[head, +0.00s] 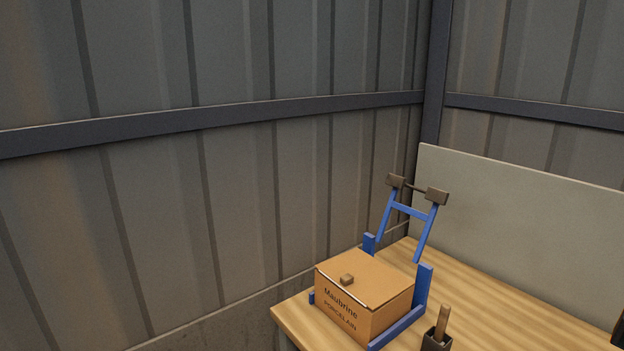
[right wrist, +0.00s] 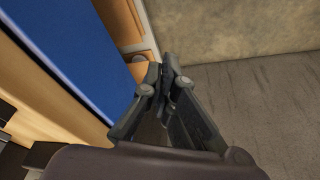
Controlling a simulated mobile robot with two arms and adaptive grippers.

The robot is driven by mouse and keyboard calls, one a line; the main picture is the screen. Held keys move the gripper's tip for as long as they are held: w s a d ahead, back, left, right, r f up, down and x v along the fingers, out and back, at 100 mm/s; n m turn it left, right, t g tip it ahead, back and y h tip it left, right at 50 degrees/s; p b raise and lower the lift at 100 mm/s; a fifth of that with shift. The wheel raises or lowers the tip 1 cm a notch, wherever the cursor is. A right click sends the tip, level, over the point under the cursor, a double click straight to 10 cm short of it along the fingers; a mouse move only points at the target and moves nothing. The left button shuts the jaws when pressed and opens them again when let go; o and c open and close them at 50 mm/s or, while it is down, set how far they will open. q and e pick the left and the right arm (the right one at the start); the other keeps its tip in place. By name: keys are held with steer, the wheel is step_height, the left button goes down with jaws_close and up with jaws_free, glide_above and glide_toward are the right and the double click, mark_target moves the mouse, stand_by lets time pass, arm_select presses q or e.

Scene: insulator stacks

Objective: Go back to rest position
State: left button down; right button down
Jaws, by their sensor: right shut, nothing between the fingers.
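My right gripper (right wrist: 163,76) is in the right wrist view, with its dark fingers together and nothing between them. It points toward the area between a blue panel and a grey wall. My left gripper is in neither view. In the head view no gripper shows. An orange-brown box (head: 362,310) printed "Maubrine PORCELAIN" sits in a blue frame (head: 406,325) on the wooden table (head: 500,290). The frame's raised blue arm (head: 412,210) with brown end blocks leans back behind the box.
A dark holder (head: 436,341) with a wooden handle stands right of the box. A pale board (head: 520,205) rises behind the table. Corrugated metal walls (head: 150,200) close off the left and back. In the right wrist view a blue panel (right wrist: 75,50) is at the left and carpeted floor (right wrist: 260,110) at the right.

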steer(key=s+f+g+b, duration=0.1)
steer(key=s+f+b, duration=0.15)
steer(key=f, duration=1.25)
steer(key=s+f+b, duration=0.2)
steer(key=f+b, duration=0.1)
steer(key=f, duration=1.2)
steer(key=s+d+f+g+b, duration=0.1)
steer(key=s+d+f+b, duration=0.2)
steer(key=s+f, duration=1.2)
steer(key=shift+f, duration=0.4)
stand_by(0.9)
